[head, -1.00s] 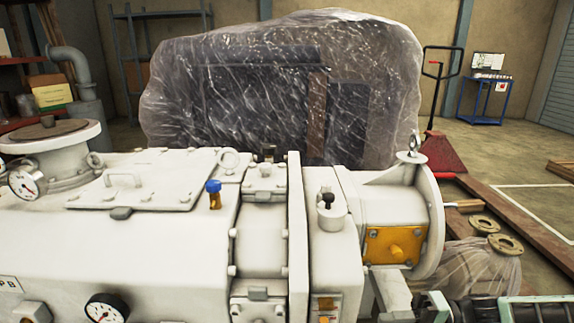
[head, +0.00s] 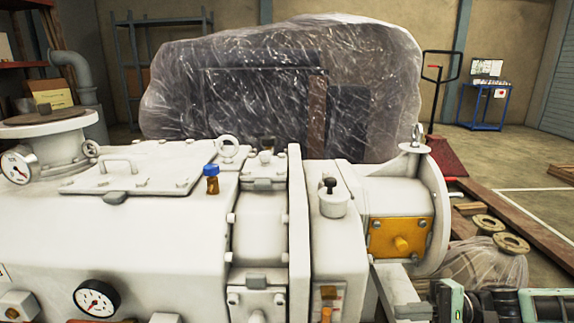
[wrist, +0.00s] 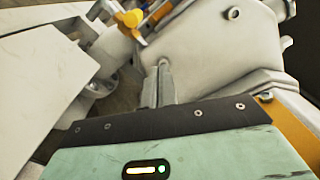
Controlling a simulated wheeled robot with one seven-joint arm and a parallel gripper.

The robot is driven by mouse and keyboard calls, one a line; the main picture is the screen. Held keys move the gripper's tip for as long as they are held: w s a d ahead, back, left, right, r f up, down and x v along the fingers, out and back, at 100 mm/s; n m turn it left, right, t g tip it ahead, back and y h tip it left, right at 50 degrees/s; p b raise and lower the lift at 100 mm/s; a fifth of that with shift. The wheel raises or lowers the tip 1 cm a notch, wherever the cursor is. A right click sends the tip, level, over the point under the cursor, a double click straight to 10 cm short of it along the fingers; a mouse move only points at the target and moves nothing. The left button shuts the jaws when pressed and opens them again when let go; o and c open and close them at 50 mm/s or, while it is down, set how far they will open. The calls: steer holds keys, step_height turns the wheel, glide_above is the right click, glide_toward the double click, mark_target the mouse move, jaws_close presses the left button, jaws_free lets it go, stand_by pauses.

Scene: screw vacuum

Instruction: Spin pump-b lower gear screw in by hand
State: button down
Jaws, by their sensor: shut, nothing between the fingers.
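The pump is the white machine (head: 270,215) filling the front of the head view, with bolt heads along its flange edges. I cannot pick out the lower gear screw for certain in either view. In the wrist view, my gripper (wrist: 162,68) is shut, its two grey fingers together and pointing at a white pump housing (wrist: 205,50). Nothing shows between the fingers. Whether the tips touch the housing is unclear.
A yellow fitting (wrist: 130,18) sticks out left of the fingers, and an orange bar (wrist: 292,125) lies to the right. On the pump are a blue-capped fitting (head: 212,178), a gauge (head: 96,299) and an orange plate (head: 400,238). A plastic-wrapped load (head: 280,90) stands behind.

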steer(key=a, duration=0.7)
steer(key=shift+m, duration=0.4)
steer(key=shift+w+f, duration=0.1)
steer(key=shift+w, duration=0.15)
stand_by(0.5)
steer(key=shift+w+d+p, duration=0.1)
steer(key=shift+p, duration=0.65)
stand_by(0.4)
steer(key=shift+s+d+r+p, duration=0.1)
steer(key=shift+s+d+p, duration=0.1)
steer(key=shift+d, duration=0.8)
steer(key=shift+s+d+r+p, duration=0.1)
steer(key=shift+d+p, duration=0.15)
steer(key=shift+d, duration=0.7)
steer(key=shift+s+d+r+p, duration=0.1)
steer(key=shift+s+d+p, duration=0.1)
steer(key=shift+d, duration=0.8)
